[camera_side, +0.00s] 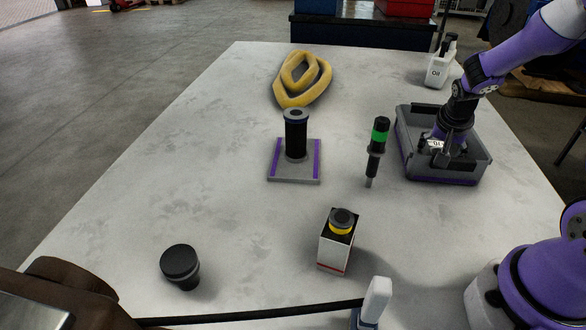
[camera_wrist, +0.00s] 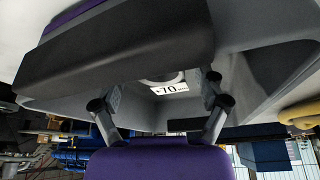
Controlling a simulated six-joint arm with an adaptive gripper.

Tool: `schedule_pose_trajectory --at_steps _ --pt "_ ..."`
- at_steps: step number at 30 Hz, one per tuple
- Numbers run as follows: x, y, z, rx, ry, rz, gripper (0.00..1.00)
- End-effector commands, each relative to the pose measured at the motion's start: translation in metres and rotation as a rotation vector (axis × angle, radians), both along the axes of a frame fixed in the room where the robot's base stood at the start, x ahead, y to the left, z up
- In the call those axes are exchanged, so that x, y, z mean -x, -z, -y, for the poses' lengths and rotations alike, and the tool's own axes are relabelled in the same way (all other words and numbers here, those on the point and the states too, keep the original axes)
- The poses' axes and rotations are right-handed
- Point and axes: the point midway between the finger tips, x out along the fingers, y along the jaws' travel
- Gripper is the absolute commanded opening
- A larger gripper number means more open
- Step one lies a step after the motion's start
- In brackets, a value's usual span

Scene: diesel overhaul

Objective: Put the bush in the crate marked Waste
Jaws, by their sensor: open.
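My gripper (camera_side: 437,148) is inside a grey open crate (camera_side: 413,168) with a purple strip at its base, at the right of the table. In the wrist view my gripper (camera_wrist: 160,98) has its fingers spread apart. A white label reading "+70" (camera_wrist: 170,88) shows between the fingers, beside a partly hidden pale round part (camera_wrist: 160,78), perhaps the bush. Most of that part is hidden, and I cannot tell whether it touches the fingers. No "Waste" marking on the crate is readable.
A dark cylinder (camera_side: 296,138) stands on a plate. A black-green tool (camera_side: 377,150), a small box with a black-yellow top (camera_side: 336,250), a black round part (camera_side: 181,265), yellow coiled belt (camera_side: 302,79) and oil bottle (camera_side: 438,72) are around. The table's left side is clear.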

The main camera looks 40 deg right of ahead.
Motion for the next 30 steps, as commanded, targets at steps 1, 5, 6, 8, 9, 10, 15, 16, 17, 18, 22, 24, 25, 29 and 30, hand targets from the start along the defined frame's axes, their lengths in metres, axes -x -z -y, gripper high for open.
schedule_pose_trajectory --at_steps 1,5,6,8,9,10,15,16,17,18,22,24,25,29,30 --pt "0.000 -0.004 0.000 0.002 -0.001 0.003 0.82" --pt "0.002 -0.020 -0.006 0.004 -0.002 0.006 0.82" --pt "0.003 -0.027 -0.009 0.003 -0.003 0.006 0.82" --pt "0.005 -0.039 -0.013 0.004 -0.003 0.008 0.82" --pt "0.007 -0.047 -0.016 0.004 -0.002 0.007 0.82" --pt "0.008 -0.054 -0.019 0.004 -0.002 0.007 0.82" --pt "0.015 -0.087 -0.031 0.003 -0.003 0.006 0.82" --pt "0.016 -0.092 -0.033 0.003 -0.003 0.006 0.82" --pt "0.017 -0.096 -0.035 0.003 -0.003 0.006 0.82" --pt "0.018 -0.101 -0.037 0.002 -0.002 0.004 0.82" --pt "0.020 -0.113 -0.044 0.000 -0.019 0.005 0.82" --pt "0.021 -0.121 -0.057 -0.004 -0.089 0.014 0.82" --pt "0.021 -0.126 -0.067 -0.006 -0.140 0.018 0.82" --pt "0.031 -0.146 -0.121 -0.007 -0.458 0.045 0.82" --pt "0.037 -0.151 -0.138 -0.003 -0.565 0.052 0.82"
